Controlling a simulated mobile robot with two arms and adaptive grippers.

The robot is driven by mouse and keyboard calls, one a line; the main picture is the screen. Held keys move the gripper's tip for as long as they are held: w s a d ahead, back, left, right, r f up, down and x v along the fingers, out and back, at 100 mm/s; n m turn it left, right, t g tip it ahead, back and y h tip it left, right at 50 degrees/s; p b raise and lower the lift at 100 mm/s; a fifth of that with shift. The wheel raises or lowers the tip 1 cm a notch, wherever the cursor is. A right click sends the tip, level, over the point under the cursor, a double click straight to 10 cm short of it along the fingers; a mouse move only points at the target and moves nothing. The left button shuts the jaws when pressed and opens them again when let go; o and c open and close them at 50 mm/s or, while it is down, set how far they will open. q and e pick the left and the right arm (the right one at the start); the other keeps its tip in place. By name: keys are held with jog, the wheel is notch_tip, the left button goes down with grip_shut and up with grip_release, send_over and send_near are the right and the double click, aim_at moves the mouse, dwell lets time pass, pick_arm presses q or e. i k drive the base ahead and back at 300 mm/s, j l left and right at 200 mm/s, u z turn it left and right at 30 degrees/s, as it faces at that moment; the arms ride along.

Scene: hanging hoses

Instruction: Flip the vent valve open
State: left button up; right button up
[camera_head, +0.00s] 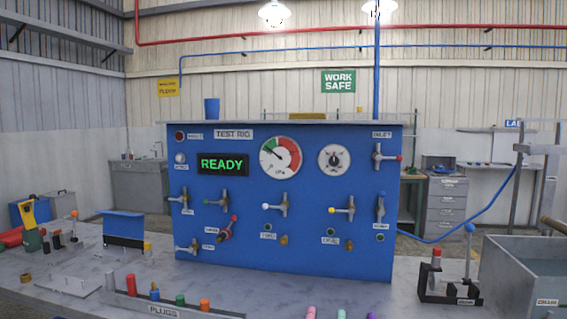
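A blue test rig panel (290,255) stands upright on the grey bench and carries several small lever valves. These include an inlet valve with a red tip (385,157), a white-tipped valve (275,205), a yellow-tipped valve (342,209), a blue-handled valve (380,207), a red-handled valve (228,228), a left-edge valve (182,199) and a lower-left valve (188,246). Most labels are too small to read, so I cannot tell which is the vent valve or whether it is open. Neither gripper is in view.
The panel has a green READY display (222,164), a pressure gauge (280,158) and a dial (334,158). A plug rack (165,303) sits at front left. A black clamp stand (450,288) and a grey tank (520,275) are at right. The bench before the panel is mostly clear.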

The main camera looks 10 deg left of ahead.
aim_at(167, 198)
jog(key=j+u, duration=0.5)
jog(key=j, duration=1.7)
jog(key=i+j, duration=0.3)
jog(key=i, duration=0.2)
jog(key=i+j, duration=0.3)
jog(key=i, duration=0.2)
jog(key=i+j, duration=0.3)
jog(key=i, duration=0.2)
